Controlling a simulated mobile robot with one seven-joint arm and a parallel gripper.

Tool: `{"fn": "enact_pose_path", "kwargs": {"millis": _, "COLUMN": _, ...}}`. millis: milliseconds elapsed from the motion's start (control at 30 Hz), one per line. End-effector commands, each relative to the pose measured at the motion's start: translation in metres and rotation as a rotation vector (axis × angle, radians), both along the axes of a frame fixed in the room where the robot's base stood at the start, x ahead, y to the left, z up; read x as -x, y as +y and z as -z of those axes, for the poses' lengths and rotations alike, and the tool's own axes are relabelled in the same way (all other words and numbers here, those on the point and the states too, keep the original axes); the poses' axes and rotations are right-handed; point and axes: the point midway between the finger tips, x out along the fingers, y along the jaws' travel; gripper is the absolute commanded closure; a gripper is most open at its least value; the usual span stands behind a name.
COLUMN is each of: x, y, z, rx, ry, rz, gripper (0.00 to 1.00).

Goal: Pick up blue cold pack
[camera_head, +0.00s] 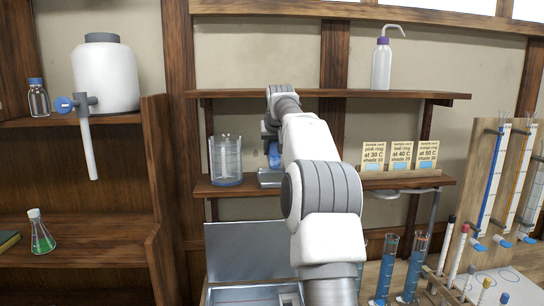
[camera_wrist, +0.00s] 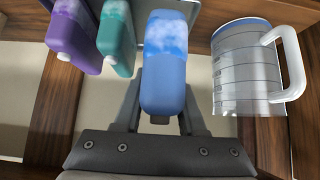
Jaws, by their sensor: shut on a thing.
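The blue cold pack (camera_wrist: 165,65) is between the fingers of my gripper (camera_wrist: 160,112) in the wrist view, with a frosty pale top part. The gripper is shut on it. In the head view the blue pack (camera_head: 275,154) shows in part at the middle shelf, beside my gripper (camera_head: 270,140), and my arm covers much of that area. A teal pack (camera_wrist: 117,35) and a purple pack (camera_wrist: 75,35) stand to the left of it in the wrist view. Whether the blue pack still touches its support, I cannot tell.
A clear beaker jug (camera_wrist: 240,70) with a white handle is close on the right in the wrist view; in the head view a clear vessel (camera_head: 226,160) stands left of my gripper. Sample cards (camera_head: 400,155) stand on the shelf's right. An upper shelf (camera_head: 235,94) runs above.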

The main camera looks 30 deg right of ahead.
Motion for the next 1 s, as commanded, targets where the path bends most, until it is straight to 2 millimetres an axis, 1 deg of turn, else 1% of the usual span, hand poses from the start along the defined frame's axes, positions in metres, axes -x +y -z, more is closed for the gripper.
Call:
{"fn": "enact_pose_path", "kwargs": {"millis": 33, "x": 0.009, "y": 0.004, "z": 0.003, "rx": 0.003, "ry": -0.003, "rz": 0.001, "gripper": 1.00}}
{"fn": "enact_pose_path", "kwargs": {"millis": 600, "x": 0.099, "y": 0.048, "z": 0.001, "rx": 0.004, "ry": -0.003, "rz": 0.001, "gripper": 1.00}}
{"fn": "enact_pose_path", "kwargs": {"millis": 800, "x": 0.121, "y": 0.058, "z": 0.000, "rx": 0.003, "ry": -0.003, "rz": 0.001, "gripper": 1.00}}
{"fn": "enact_pose_path", "kwargs": {"millis": 1000, "x": 0.131, "y": 0.063, "z": 0.000, "rx": 0.002, "ry": -0.001, "rz": 0.001, "gripper": 1.00}}
